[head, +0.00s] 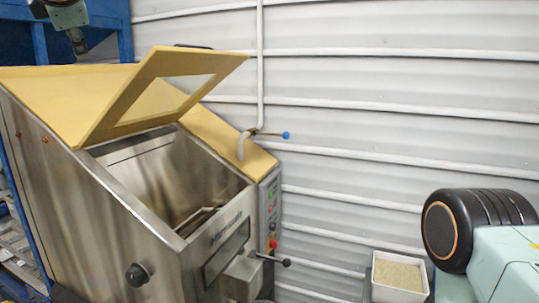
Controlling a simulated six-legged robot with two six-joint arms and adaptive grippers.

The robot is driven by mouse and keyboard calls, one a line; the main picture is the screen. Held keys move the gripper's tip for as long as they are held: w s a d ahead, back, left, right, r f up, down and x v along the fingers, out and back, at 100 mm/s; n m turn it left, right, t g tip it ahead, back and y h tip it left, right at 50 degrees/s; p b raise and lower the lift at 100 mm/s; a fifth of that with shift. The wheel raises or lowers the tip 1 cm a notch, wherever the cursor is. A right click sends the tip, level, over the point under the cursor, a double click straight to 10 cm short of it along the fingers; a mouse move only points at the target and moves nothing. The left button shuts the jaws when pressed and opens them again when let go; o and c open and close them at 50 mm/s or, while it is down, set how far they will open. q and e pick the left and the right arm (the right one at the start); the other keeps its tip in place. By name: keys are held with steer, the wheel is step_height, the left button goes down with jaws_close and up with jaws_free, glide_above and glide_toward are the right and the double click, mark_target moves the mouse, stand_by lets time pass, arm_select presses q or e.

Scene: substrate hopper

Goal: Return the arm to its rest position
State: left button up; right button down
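My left gripper (68,20) shows only in part at the top left edge, above the hopper and clear of its lid. It is small and cut off, so whether it is open or shut cannot be told. No held object shows at it. My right arm shows as a black rounded joint with an orange ring and a pale green link at the lower right. My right gripper is outside the view.
A steel hopper (95,215) fills the left side. Its yellow lid (105,117) with a window stands raised over the open bin. A white container (400,293) of pale grains stands at the lower right. A ribbed wall (390,120) and a pipe (260,60) are behind.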

arm_select(q)
step_height(320, 180, down, 34)
steer(key=w+a+m+y+b, duration=0.1)
steer(key=m+y+b, duration=0.1)
steer(key=m+b, duration=0.7)
steer(key=s+d+f+m+h+b, duration=0.15)
steer(key=f+m, duration=0.25)
steer(key=f, duration=0.5)
steer(key=s+d+f+m+g+h+b, duration=0.1)
steer(key=s+d+f+m, duration=0.15)
steer(key=f, duration=0.55)
steer(key=s+d+f+m+h+b, duration=0.1)
steer(key=s+d+f+m, duration=0.2)
steer(key=f, duration=0.6)
steer(key=s+d+f+m+g+h+b, duration=0.2)
steer(key=s+d+f+m+b, duration=0.1)
steer(key=s+f, duration=0.65)
steer(key=s+d+f+m+g+h+b, duration=0.25)
steer(key=s+f, duration=0.45)
steer(key=f, duration=0.5)
steer(key=s+d+f+m+g+b, duration=0.1)
steer(key=s+f+g+b, duration=0.1)
steer(key=s+f, duration=0.6)
steer(key=s+d+f+m+g+b, duration=0.1)
steer(key=s+f+g+b, duration=0.2)
steer(key=s, duration=1)
step_height(320, 180, down, 5)
steer(key=shift+s+r+m+g+b, duration=0.15)
steer(key=shift+m+g+b, duration=0.2)
steer(key=shift+b, duration=0.8)
